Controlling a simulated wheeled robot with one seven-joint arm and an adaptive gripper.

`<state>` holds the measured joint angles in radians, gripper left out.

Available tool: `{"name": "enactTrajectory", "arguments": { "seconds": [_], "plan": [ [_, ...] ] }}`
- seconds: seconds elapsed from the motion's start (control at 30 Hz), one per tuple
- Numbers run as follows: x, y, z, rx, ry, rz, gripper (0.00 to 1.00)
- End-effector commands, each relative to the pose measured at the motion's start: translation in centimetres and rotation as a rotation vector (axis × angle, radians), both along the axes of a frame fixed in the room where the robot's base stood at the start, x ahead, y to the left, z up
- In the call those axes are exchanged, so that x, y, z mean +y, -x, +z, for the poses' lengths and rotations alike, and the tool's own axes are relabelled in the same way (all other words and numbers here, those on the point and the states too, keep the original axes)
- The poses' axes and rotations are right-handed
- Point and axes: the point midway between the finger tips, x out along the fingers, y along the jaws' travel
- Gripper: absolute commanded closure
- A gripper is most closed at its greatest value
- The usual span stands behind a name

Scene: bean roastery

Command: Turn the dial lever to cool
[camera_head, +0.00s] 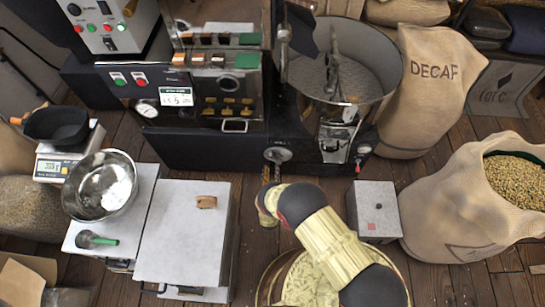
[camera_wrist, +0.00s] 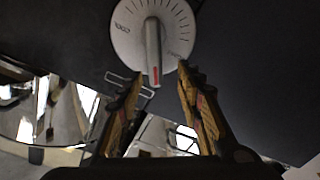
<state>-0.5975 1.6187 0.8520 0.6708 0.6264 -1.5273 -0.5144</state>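The dial (camera_head: 278,155) is a small pale disc low on the front of the black roaster. In the wrist view the dial (camera_wrist: 128,40) is a white plate with tick marks and upside-down lettering; the left word appears to read COOL, the right one is too small to read. Its grey lever (camera_wrist: 153,45) points down in that view, with a red mark near its end. My gripper (camera_wrist: 160,72) is open, its two fingers apart on either side of the lever's end in the picture; I cannot tell if they touch it. In the head view my gripper (camera_head: 270,172) is just below the dial.
A grey box (camera_head: 375,222) stands on the floor right of my arm. A grey table (camera_head: 180,250) stands left, with a steel bowl (camera_head: 100,186) beside it. Sacks (camera_head: 425,85) stand at the right. The round cooling bin (camera_head: 385,65) is above right of the dial.

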Motion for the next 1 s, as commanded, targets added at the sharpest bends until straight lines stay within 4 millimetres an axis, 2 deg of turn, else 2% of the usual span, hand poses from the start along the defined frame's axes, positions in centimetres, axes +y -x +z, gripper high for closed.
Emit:
{"name": "enactTrajectory", "arguments": {
  "seconds": [0.17, 0.6, 0.77, 1.0],
  "plan": [
    [-0.2, -0.8, 0.9, -0.048, 0.011, -0.007, 0.64],
    [-0.4, -6.8, 0.8, -0.045, 0.011, -0.006, 0.64],
    [-0.4, -7.6, 0.9, -0.043, 0.01, -0.005, 0.64],
    [-0.4, -7.7, 0.9, -0.043, 0.01, -0.005, 0.64]
  ]
}}
